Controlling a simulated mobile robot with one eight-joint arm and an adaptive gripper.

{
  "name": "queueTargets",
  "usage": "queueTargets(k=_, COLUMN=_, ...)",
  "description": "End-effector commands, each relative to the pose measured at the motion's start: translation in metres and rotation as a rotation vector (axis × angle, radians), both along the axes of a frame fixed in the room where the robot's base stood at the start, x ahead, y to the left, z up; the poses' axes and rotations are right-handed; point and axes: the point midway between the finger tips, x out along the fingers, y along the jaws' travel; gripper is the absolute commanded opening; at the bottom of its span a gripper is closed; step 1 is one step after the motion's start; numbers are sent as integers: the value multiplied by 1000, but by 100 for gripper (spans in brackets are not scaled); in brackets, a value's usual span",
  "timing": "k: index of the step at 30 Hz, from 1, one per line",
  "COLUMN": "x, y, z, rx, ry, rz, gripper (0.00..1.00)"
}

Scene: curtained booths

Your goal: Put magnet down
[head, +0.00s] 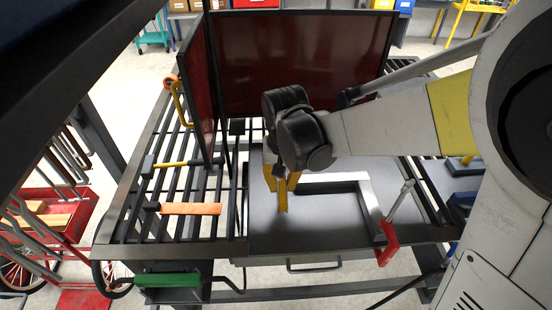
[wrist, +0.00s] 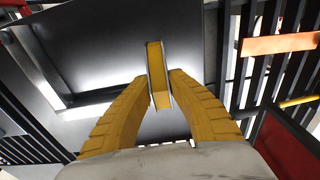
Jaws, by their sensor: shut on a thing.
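The magnet (wrist: 155,62) is a yellow block between thin silver plates. My gripper (wrist: 158,80) has its two yellow fingers closed on the magnet's sides, and the magnet extends past the fingertips. In the head view my gripper (head: 281,180) points down over the dark metal plate (head: 300,232) of the welding table. The magnet's yellow lower part (head: 283,198) shows beneath the fingers there. I cannot tell whether it touches the plate.
Dark red screens (head: 300,60) stand behind. The plate's front is clear.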

Motion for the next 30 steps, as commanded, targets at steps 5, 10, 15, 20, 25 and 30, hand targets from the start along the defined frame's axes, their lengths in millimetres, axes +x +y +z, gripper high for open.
queueTargets(k=5, x=3, y=4, z=-9, rx=0, ry=0, rz=0, gripper=0)
queueTargets(k=10, x=3, y=4, z=-35, rx=0, ry=0, rz=0, gripper=0)
queueTargets(k=15, x=2, y=4, z=-44, rx=0, ry=0, rz=0, gripper=0)
queueTargets(k=20, x=2, y=4, z=-43, rx=0, ry=0, rz=0, gripper=0)
queueTargets(k=25, x=2, y=4, z=-48, rx=0, ry=0, rz=0, gripper=0)
queueTargets(k=30, x=2, y=4, z=-49, rx=0, ry=0, rz=0, gripper=38)
